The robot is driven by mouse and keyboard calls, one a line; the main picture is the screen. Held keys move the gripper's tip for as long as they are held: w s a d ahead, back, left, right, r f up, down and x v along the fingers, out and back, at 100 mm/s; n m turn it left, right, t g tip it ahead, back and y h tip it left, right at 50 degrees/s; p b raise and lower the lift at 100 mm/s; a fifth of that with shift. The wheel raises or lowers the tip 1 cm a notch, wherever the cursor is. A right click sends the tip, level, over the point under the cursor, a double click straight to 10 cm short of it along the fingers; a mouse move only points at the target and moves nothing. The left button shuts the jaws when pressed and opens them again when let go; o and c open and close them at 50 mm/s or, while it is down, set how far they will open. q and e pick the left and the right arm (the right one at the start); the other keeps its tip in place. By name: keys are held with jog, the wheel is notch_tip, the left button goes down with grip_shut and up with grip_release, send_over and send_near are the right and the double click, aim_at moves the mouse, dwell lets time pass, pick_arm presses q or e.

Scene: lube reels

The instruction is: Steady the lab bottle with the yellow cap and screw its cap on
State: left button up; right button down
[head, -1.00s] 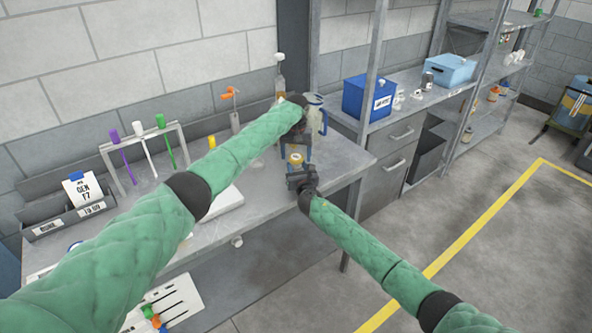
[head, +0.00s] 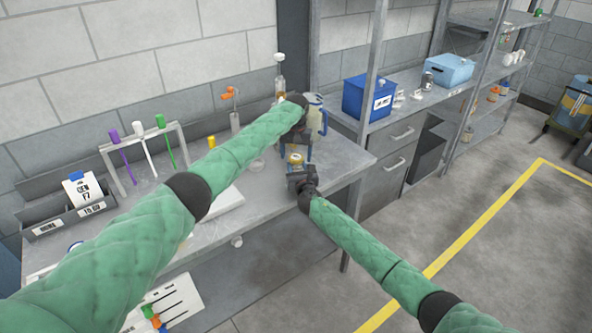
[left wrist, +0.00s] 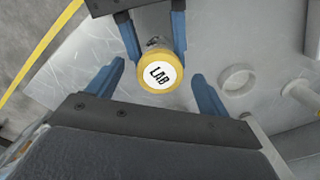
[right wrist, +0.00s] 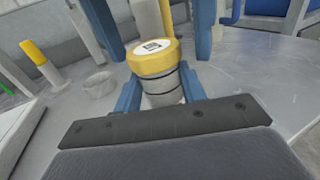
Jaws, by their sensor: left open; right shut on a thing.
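The lab bottle (right wrist: 163,95) stands upright on the bench with its yellow cap (right wrist: 154,58) on top. In the left wrist view the cap (left wrist: 161,73) shows a white disc reading LAB. My right gripper (right wrist: 157,92) is shut on the bottle's body below the cap; in the head view it (head: 297,170) is at the bench's front edge. My left gripper (left wrist: 163,82) is open, pointing down over the cap, its blue fingers on either side and apart from it. Whether the cap is seated on the threads cannot be told.
A test tube rack (head: 150,150) and a grey bin (head: 65,212) stand at the bench's left. An orange-topped tool (head: 233,100) and a pale jug (head: 318,115) stand behind the grippers. A blue box (head: 367,98) is on the neighbouring bench.

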pick_arm(q)
notch_tip(320, 180, up, 12)
dwell(0.6)
pick_arm(e)
jog(key=c, duration=0.7)
grip_release()
jog(key=shift+c, duration=0.2)
pick_arm(q)
jog(key=shift+f+b, duration=0.9)
jog(key=shift+f, duration=0.05)
pick_arm(e)
jog(key=shift+v, duration=3.9)
jog(key=shift+f, duration=0.1)
